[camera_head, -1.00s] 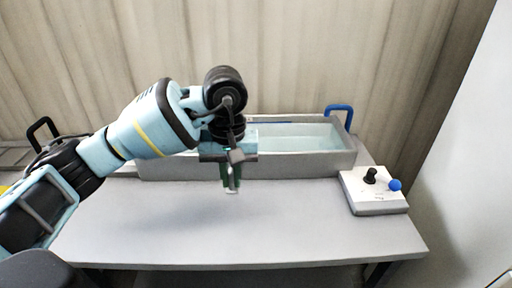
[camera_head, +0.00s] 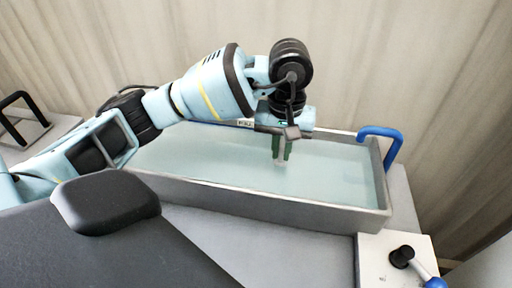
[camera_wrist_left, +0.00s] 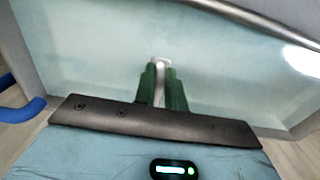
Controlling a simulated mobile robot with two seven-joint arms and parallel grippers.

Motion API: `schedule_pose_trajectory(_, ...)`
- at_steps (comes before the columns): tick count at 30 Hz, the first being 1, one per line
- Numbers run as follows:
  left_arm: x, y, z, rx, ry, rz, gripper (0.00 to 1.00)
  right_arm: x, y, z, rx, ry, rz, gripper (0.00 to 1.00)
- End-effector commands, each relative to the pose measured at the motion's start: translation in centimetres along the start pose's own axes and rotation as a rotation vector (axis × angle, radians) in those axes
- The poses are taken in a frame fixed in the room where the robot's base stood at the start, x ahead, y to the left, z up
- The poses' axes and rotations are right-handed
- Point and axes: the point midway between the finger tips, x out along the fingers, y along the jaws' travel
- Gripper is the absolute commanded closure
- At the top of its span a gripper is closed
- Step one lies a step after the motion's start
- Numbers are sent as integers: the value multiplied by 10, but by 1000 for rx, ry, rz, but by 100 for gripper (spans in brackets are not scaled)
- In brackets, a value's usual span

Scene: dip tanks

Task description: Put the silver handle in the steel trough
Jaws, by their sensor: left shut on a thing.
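My left gripper (camera_head: 281,160) hangs pointing down over the water of the steel trough (camera_head: 262,206). Its green fingers are shut on the silver handle (camera_head: 280,156), of which only a small pale part shows between and below the fingertips. In the left wrist view the handle (camera_wrist_left: 161,64) shows as a light end just past the green fingers (camera_wrist_left: 162,82), with the pale water behind it. I cannot tell whether the handle touches the water. My right gripper is not in view.
A blue hooked handle (camera_head: 381,133) rises at the trough's right end. A white control box (camera_head: 385,262) with a black knob and a blue-tipped lever stands at the front right. A black handle (camera_head: 14,105) stands on a grey lid or tray at the far left.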

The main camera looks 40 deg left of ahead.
Motion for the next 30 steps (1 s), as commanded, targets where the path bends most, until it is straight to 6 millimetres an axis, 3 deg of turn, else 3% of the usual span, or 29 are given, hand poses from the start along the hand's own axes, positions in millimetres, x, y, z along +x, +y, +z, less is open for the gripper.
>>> schedule_pose_trajectory(10,11,0,0,0,1,1,100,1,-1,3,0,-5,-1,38)
schedule_pose_trajectory(21,65,0,0,0,0,1,100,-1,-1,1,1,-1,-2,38)
schedule_pose_trajectory(30,74,0,0,0,1,1,100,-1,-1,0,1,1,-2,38)
